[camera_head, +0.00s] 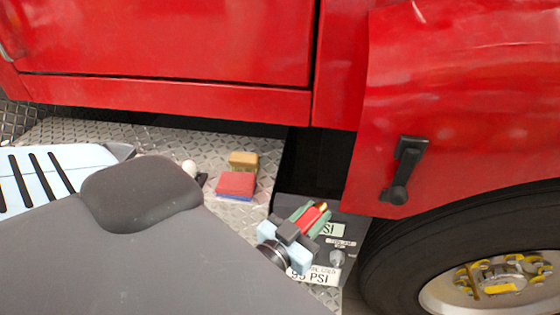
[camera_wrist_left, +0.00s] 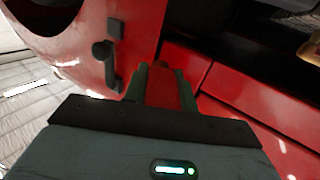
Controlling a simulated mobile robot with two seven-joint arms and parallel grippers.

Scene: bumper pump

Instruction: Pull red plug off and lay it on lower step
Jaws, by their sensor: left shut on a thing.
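The red plug (camera_head: 313,216) shows between the green fingers of my left gripper (camera_head: 309,221), with a brass-coloured tip at its far end. My left gripper is shut on it, in front of the dark panel beside the wheel. In the left wrist view the red plug (camera_wrist_left: 162,88) sits between the two fingers (camera_wrist_left: 162,84). I cannot tell whether the plug still touches a fitting. A diamond-plate step (camera_head: 145,140) runs below the red door; I cannot tell whether it is the lower step. My right gripper is not in view.
On the plate lie a tan sponge (camera_head: 243,161), a red and blue block (camera_head: 236,185) and a small white-ended object (camera_head: 189,167). PSI labels (camera_head: 322,275) and a round metal fitting (camera_head: 337,258) are near my gripper. The tyre (camera_head: 385,265) stands to the right.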

